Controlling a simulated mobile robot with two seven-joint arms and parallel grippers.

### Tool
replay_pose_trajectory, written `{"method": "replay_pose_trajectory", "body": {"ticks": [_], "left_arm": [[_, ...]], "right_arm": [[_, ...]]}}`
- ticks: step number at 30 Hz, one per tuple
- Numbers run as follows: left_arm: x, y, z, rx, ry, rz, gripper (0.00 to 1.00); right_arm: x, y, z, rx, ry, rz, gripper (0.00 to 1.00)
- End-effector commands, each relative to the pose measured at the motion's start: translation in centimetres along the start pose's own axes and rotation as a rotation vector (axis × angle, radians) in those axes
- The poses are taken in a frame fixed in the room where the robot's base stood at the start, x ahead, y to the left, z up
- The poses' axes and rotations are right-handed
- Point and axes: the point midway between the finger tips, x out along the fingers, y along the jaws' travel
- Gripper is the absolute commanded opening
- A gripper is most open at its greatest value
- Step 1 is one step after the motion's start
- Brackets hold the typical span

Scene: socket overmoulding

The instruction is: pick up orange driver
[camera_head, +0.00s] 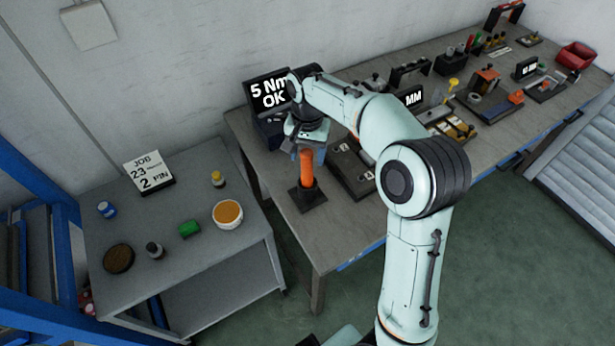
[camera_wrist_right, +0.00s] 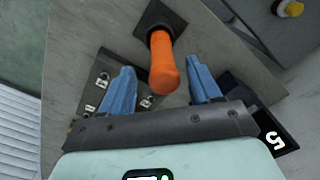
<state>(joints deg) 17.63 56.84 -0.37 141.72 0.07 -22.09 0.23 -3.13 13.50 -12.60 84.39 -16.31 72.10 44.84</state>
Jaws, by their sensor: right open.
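The orange driver (camera_head: 307,168) stands upright in a dark square base (camera_head: 307,196) near the left front corner of the workbench. In the right wrist view the driver (camera_wrist_right: 163,65) points toward the camera, with its dark base (camera_wrist_right: 160,20) behind it. My right gripper (camera_wrist_right: 162,80) is open, with one blue finger on each side of the driver's end and gaps to both. In the head view the right gripper (camera_head: 306,148) is over the top of the driver and partly hides it. My left gripper is not in view.
A display reading "5 Nm OK" (camera_head: 270,94) stands close behind the gripper. A dark fixture plate (camera_head: 350,166) lies just right of the driver. A grey side table (camera_head: 180,262) with small containers and a job card (camera_head: 148,172) is at left.

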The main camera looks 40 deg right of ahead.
Motion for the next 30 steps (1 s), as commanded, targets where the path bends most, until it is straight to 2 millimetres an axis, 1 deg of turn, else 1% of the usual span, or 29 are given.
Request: {"method": "replay_pose_trajectory", "body": {"ticks": [5, 9, 13, 17, 23, 24, 26, 27, 28, 29, 30], "left_arm": [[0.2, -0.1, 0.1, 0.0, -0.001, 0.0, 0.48], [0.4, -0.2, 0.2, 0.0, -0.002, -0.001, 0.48], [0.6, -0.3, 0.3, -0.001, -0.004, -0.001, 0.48], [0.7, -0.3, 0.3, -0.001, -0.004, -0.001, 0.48], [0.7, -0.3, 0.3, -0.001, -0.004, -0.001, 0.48], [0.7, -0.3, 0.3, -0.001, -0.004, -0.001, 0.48], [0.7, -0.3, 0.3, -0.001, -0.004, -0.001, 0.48], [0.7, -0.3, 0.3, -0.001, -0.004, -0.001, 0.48], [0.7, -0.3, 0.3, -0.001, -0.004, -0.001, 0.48], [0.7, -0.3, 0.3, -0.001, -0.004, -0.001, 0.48], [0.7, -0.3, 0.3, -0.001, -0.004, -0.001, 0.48]], "right_arm": [[1.2, 0.0, 0.1, 0.0, -0.001, 0.0, 0.63], [3.4, 0.1, 0.3, -0.001, -0.003, 0.002, 0.63], [5.1, 0.2, 0.3, 0.0, -0.001, 0.001, 0.63], [5.8, 0.1, 0.3, 0.0, 0.001, -0.001, 0.63], [5.8, 0.1, 0.3, -0.001, 0.001, -0.002, 0.63], [5.8, 0.1, 0.3, -0.001, 0.001, -0.002, 0.5], [5.8, 0.1, 0.3, -0.001, 0.001, -0.002, 0.3], [5.8, 0.1, 0.3, -0.001, 0.001, -0.002, 0.17], [5.8, 0.1, 0.3, -0.001, 0.001, -0.002, 0.07], [5.7, 0.1, 0.3, -0.001, 0.001, -0.002, 0.0], [5.7, 0.1, 0.3, -0.001, 0.003, -0.003, 0.0]]}}
